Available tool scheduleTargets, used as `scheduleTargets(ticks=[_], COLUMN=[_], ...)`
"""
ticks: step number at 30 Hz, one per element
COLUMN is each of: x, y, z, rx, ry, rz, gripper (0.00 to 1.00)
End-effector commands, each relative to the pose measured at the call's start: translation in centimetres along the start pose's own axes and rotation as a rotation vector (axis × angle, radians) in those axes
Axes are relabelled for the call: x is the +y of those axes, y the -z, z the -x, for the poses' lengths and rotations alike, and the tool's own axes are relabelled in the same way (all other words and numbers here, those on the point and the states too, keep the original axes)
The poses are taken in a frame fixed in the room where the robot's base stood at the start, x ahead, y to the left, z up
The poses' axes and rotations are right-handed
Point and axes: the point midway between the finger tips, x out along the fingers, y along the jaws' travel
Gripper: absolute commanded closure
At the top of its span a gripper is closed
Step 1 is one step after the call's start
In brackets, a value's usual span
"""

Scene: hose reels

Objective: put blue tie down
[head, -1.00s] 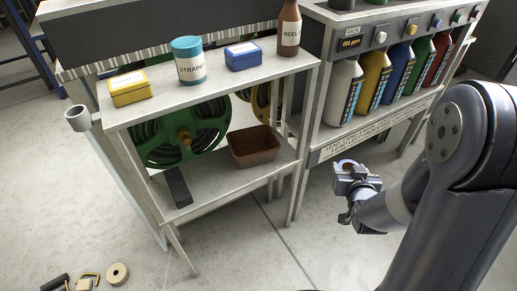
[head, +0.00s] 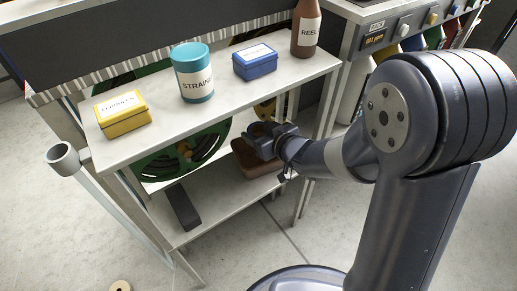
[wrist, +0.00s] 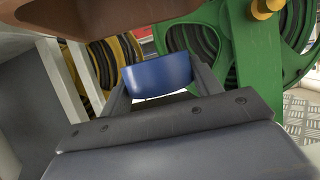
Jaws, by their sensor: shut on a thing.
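My gripper (head: 262,142) is shut on the blue tie (wrist: 157,75). The tie shows in the wrist view as a curved blue band between the two fingers. In the head view my gripper is under the upper shelf, at the brown tray (head: 248,164), and covers part of it. The tray sits on the lower shelf (head: 222,212). I cannot tell whether the tie touches the tray.
The upper shelf (head: 215,122) holds a yellow box (head: 122,113), a teal-lidded jar (head: 193,73), a blue box (head: 254,62) and a brown bottle (head: 306,28). A green reel (head: 185,153) stands behind.

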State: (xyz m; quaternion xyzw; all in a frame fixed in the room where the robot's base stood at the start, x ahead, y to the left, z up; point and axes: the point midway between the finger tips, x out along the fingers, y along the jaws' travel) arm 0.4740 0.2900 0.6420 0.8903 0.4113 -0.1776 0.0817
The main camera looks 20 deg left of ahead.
Motion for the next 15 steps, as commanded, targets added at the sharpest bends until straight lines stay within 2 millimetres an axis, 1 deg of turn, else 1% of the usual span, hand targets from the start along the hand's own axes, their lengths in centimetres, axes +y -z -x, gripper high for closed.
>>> scheduleTargets(ticks=[1, 5, 12, 15], x=[0.0, 0.0, 0.0, 0.1], y=[-0.9, -1.6, -4.6, -4.7], z=[-0.4, -0.7, -1.9, -2.0], rx=[-0.001, 0.0, -0.001, 0.001], ry=[-0.001, -0.001, -0.001, -0.002], rz=[-0.002, -0.001, -0.002, -0.001], gripper=[0.62, 0.62, 0.62, 0.62])
